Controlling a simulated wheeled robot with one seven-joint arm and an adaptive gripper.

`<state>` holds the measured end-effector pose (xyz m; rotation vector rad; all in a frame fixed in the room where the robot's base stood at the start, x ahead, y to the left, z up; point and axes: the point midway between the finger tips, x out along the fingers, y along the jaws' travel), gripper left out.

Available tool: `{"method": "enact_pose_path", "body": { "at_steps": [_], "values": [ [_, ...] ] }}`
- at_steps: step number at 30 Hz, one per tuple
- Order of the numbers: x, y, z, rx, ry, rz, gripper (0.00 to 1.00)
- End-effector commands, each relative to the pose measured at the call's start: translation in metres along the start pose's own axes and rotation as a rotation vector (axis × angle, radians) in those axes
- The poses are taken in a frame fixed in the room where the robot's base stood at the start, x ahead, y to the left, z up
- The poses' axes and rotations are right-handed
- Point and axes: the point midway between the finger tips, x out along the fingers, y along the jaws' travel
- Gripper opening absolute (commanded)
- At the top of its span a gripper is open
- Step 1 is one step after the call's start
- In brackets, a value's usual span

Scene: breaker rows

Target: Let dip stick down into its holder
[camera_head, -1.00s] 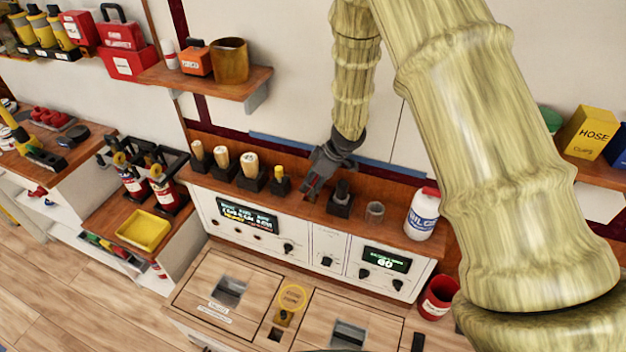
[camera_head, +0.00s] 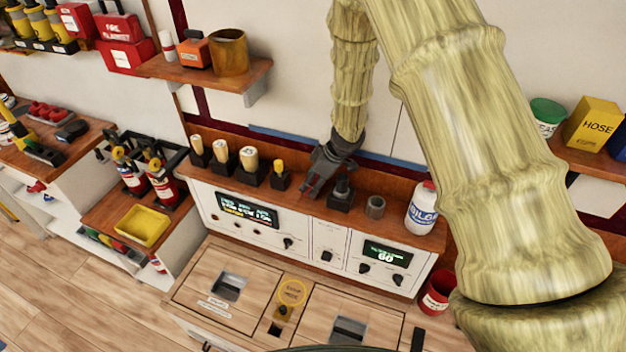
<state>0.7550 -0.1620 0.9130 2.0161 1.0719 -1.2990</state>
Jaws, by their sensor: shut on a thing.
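My gripper (camera_head: 314,180) is low over the wooden shelf above the control panel, shut on the dip stick. The dip stick is hardly to be made out among the dark fingers, and its lower end is hidden. Just right of the gripper stands a black block holder (camera_head: 341,197) with a dark upright piece in it. Just left is a black holder with a yellow-topped piece (camera_head: 279,170). I cannot tell from this view which holder is the dip stick's, or whether the stick touches one.
Several black holders with pale wooden handles (camera_head: 221,155) line the shelf to the left. A small grey cup (camera_head: 375,207) and a white bottle (camera_head: 421,210) stand to the right. A wooden wall shelf (camera_head: 205,72) juts out at upper left.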

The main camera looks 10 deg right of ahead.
Motion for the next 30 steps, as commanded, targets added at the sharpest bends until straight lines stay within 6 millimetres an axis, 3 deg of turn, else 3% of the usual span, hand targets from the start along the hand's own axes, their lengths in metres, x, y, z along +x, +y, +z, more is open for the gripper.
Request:
{"method": "enact_pose_path", "body": {
  "at_steps": [8, 9, 12, 23, 30],
  "values": [
    [0.007, 0.0, 0.003, -0.001, 0.0, 0.0, 0.12],
    [0.006, 0.0, 0.003, -0.001, 0.0, 0.0, 0.58],
    [0.006, 0.0, 0.003, -0.001, 0.0, 0.0, 0.77],
    [0.006, 0.0, 0.003, -0.001, 0.0, 0.0, 0.78],
    [-0.016, 0.0, 0.002, -0.003, 0.0, 0.001, 0.78]
  ]
}}
